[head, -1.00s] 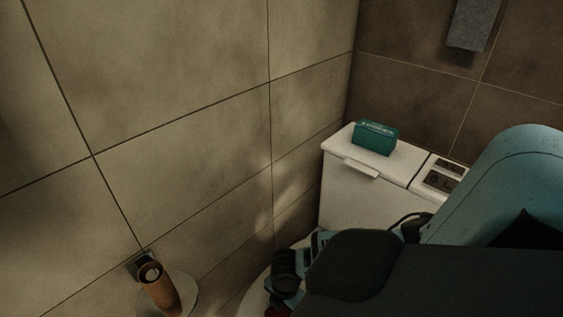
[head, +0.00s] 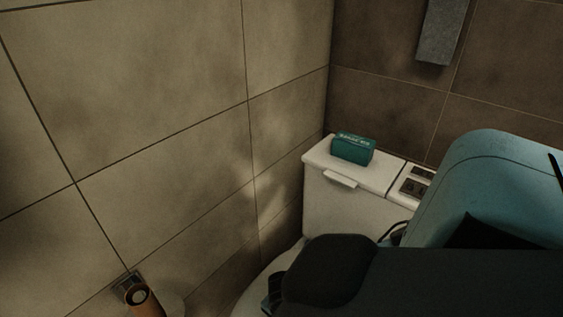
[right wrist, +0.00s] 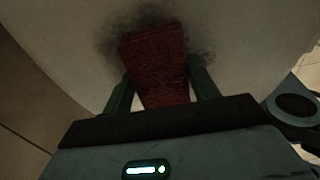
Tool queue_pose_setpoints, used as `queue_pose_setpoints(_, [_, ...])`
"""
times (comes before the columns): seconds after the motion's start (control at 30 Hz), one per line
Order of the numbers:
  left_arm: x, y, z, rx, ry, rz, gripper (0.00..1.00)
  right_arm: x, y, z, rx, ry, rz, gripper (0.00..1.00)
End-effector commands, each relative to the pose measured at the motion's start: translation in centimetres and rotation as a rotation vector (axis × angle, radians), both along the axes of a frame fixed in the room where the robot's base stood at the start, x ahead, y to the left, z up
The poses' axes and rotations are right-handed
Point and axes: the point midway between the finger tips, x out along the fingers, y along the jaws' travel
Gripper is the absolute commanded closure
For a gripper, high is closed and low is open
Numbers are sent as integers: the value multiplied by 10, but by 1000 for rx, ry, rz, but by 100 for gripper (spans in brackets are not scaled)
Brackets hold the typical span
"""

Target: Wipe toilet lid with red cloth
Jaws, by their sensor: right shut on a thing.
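The red cloth (right wrist: 155,62) is a dark red folded piece between the two fingers of my right gripper (right wrist: 160,88) in the right wrist view. My right gripper is shut on it. The cloth lies over the pale toilet lid (right wrist: 225,30), and a dark smudge (right wrist: 118,35) shows on the lid around the cloth's far end. I cannot tell if the cloth presses on the lid. In the head view the lid (head: 252,298) shows only as a pale edge at the bottom; my right arm hides the rest and the cloth. My left gripper is not in view.
The white cistern (head: 340,210) stands behind the lid, with a green box (head: 353,149) on top. A tiled wall is close on the left. A brown roll (head: 140,297) is on a wall holder at lower left. A grey towel (head: 441,30) hangs at the back.

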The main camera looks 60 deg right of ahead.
Motion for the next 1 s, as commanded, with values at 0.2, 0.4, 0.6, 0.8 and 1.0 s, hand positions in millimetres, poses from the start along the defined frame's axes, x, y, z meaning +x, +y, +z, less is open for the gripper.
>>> queue_pose_setpoints(0.2, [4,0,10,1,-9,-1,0,-15,2,1,-1,8,0,59])
queue_pose_setpoints(0.4, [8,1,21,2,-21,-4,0,-30,3,2,-1,7,0,59])
queue_pose_setpoints(0.6, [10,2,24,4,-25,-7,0,-35,4,1,0,5,0,59])
queue_pose_setpoints(0.8, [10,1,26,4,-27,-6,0,-38,4,1,0,5,0,59])
queue_pose_setpoints(1.0, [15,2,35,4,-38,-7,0,-52,6,1,0,5,0,59])
